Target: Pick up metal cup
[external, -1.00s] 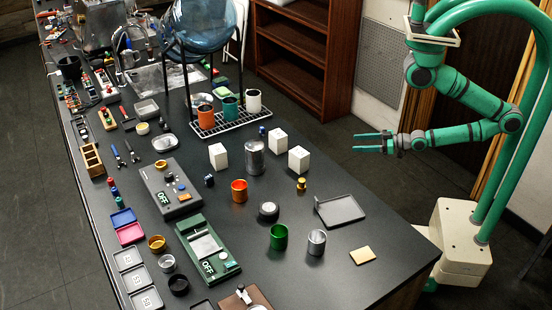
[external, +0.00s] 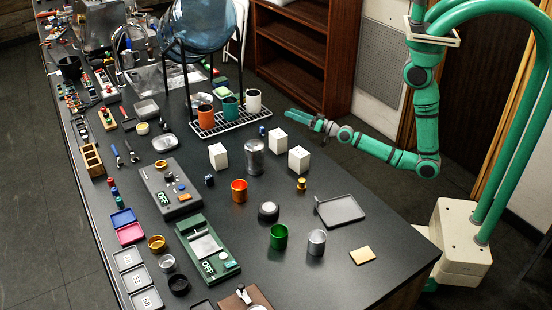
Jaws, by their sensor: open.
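A small silver metal cup (external: 316,243) stands upright on the dark worktop near its front right, just right of a green cup (external: 278,237). A taller grey metal cylinder (external: 255,157) stands farther back between white blocks. My gripper (external: 296,117) is open and empty. It points left, past the right edge of the worktop and behind the white blocks, well away from the silver cup. Its fingers look small and partly overlap in this view.
A grey tray (external: 341,210) and a tan square (external: 362,255) lie right of the cups. A rack (external: 231,125) holds cups behind.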

